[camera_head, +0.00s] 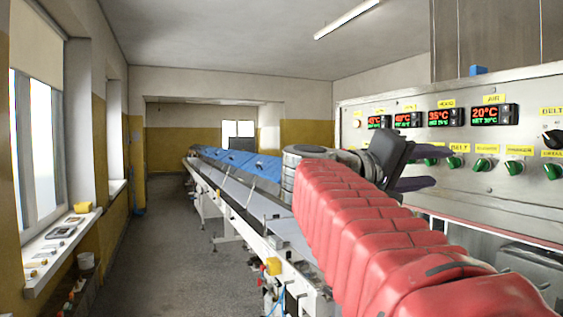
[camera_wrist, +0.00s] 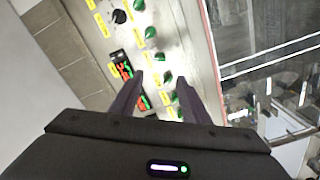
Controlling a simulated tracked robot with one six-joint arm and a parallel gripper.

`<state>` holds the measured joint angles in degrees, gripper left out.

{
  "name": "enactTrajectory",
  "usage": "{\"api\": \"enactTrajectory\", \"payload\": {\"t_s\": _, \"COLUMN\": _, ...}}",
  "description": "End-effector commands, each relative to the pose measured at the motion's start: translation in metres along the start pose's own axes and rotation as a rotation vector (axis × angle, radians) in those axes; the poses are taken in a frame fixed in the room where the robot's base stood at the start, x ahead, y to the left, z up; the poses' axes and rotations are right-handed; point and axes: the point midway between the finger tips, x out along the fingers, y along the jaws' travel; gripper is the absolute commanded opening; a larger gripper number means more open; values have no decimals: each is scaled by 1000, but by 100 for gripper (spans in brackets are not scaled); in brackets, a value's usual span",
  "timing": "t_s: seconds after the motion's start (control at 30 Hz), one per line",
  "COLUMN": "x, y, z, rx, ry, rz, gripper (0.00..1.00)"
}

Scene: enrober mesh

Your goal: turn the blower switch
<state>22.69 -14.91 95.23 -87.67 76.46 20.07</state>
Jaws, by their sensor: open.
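A light control panel (camera_head: 480,135) fills the right of the head view, with a row of green switches under yellow labels. The labels are too small to read surely, so I cannot tell which switch is the blower's. Green switches (camera_head: 484,165) and (camera_head: 514,167) show clear of my arm; others are partly hidden behind my gripper (camera_head: 432,168). In the wrist view my gripper (camera_wrist: 159,78) is open, its two dark fingers pointing at the panel. A green switch (camera_wrist: 168,77) appears between the fingertips; I cannot tell whether they touch it.
Red and green temperature displays (camera_head: 495,114) sit above the switches. A black knob (camera_head: 553,139) is at the far right. A long conveyor (camera_head: 235,195) with blue covers runs away behind my arm. A grey floor aisle (camera_head: 165,220) lies clear on the left, beside a window sill.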

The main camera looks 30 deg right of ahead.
Motion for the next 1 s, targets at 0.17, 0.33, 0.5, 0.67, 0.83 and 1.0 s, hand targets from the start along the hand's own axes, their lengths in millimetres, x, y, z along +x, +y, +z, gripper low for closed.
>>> {"api": "enactTrajectory", "payload": {"t_s": 0.17, "x": 15, "y": 0, "z": 1, "rx": -1, "ry": -3, "rz": 1, "gripper": 42}}
{"api": "enactTrajectory", "payload": {"t_s": 0.33, "x": 32, "y": 0, "z": 1, "rx": 0, "ry": -3, "rz": 1, "gripper": 42}}
{"api": "enactTrajectory", "payload": {"t_s": 0.5, "x": 51, "y": 0, "z": 1, "rx": -1, "ry": -3, "rz": 2, "gripper": 42}}
{"api": "enactTrajectory", "payload": {"t_s": 0.67, "x": 68, "y": 0, "z": 1, "rx": -1, "ry": -3, "rz": 1, "gripper": 42}}
{"api": "enactTrajectory", "payload": {"t_s": 0.83, "x": 88, "y": 0, "z": 1, "rx": -1, "ry": -4, "rz": 1, "gripper": 42}}
{"api": "enactTrajectory", "payload": {"t_s": 1.0, "x": 109, "y": 0, "z": 1, "rx": -1, "ry": -3, "rz": 1, "gripper": 42}}
